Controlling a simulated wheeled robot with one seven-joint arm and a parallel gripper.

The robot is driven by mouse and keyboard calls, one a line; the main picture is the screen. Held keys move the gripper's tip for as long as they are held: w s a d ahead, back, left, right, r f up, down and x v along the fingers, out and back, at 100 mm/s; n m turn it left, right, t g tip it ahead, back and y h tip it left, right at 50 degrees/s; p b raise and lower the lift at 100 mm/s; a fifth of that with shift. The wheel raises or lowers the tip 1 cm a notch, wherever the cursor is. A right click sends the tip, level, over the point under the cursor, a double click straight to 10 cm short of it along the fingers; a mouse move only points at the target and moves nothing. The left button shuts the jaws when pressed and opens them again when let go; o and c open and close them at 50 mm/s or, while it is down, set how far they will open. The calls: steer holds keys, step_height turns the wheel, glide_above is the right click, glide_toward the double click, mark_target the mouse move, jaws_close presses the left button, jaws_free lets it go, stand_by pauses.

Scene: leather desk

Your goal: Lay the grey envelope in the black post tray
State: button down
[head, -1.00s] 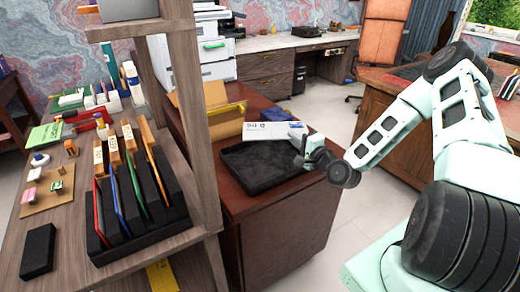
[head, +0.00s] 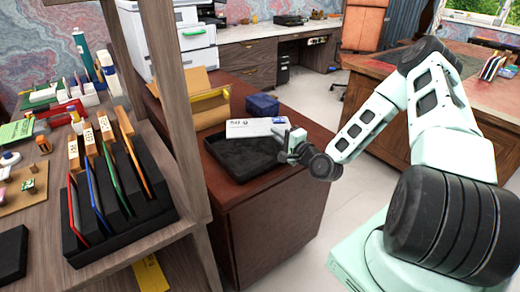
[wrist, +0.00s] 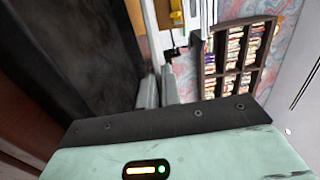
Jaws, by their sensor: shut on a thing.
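The pale grey envelope (head: 252,128) has printed marks on its face and shows over the back part of the black post tray (head: 222,163). My gripper (head: 287,136) is shut on the envelope's right end in the head view. The rest of the envelope extends left from the fingers. I cannot tell how far it is above the tray. The tray's dark floor looks empty where it shows. In the wrist view my gripper's fingers (wrist: 165,90) are close together, with a dark surface, probably the tray (wrist: 75,45), filling the left side.
The tray sits on a reddish-brown cabinet (head: 265,215). Behind it are a dark blue box (head: 262,104) and a cardboard box with a yellow strip (head: 205,103). A wooden shelf post (head: 165,110) stands at left, beside a black rack (head: 125,215) of coloured folders.

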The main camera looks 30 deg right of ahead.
steer(key=c, duration=1.5)
jaws_free()
steer(key=s, duration=1.1)
steer(key=s+d+p, duration=0.1)
steer(key=s, duration=0.5)
steer(key=shift+s, duration=0.2)
